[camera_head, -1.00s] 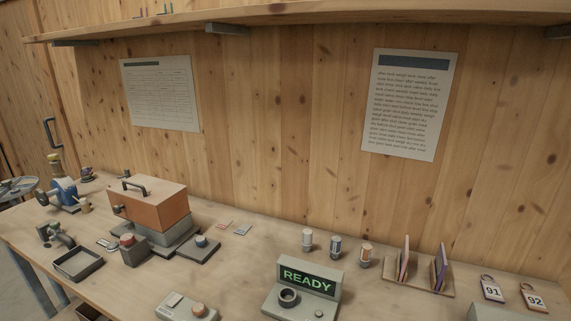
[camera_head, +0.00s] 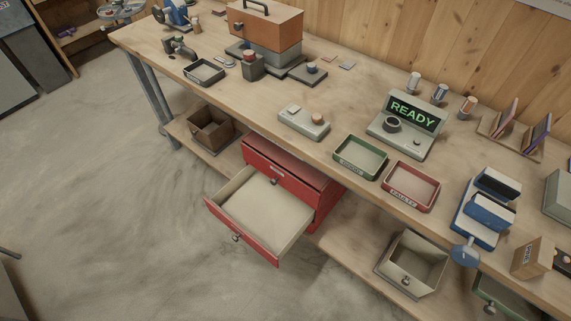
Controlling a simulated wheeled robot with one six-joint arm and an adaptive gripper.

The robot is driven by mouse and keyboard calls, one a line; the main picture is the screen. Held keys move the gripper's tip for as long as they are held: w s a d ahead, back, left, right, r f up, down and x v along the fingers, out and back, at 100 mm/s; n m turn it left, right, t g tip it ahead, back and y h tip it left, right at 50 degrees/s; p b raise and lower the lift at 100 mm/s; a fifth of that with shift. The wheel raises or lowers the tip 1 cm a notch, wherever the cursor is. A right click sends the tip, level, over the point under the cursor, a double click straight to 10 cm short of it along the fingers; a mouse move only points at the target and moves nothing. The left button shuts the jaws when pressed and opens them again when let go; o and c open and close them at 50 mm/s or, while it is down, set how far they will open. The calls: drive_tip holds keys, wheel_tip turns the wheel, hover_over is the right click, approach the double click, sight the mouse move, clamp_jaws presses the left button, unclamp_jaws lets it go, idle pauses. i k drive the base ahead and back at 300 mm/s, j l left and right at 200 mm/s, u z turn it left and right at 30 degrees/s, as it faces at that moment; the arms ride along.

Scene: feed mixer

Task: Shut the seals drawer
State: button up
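A red drawer cabinet (camera_head: 320,187) sits on the lower shelf under the workbench. Its lower drawer (camera_head: 243,239) is pulled far out toward the floor area, with a small round knob on its front. The drawer's pale inside looks empty. The upper drawer (camera_head: 285,178) is shut and has a small label and a knob. I cannot read the label, so I cannot tell which drawer is the seals drawer. My gripper is not in view.
Open floor (camera_head: 110,210) lies left of and before the drawer. A brown box (camera_head: 209,128) and a grey bin (camera_head: 412,263) stand on the lower shelf either side. The workbench (camera_head: 250,100) overhangs the cabinet and carries a green tray (camera_head: 361,157), a red tray (camera_head: 411,186) and a READY display (camera_head: 411,113).

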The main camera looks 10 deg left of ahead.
sight(269, 218)
drive_tip(key=k+l+u, duration=0.15)
drive_tip(key=u, duration=0.8)
drive_tip(key=i+j+z, duration=0.1)
drive_tip(key=i+j, duration=0.2)
drive_tip(key=i+j+z, duration=0.1)
drive_tip(key=i+j, duration=0.15)
drive_tip(key=j, duration=0.15)
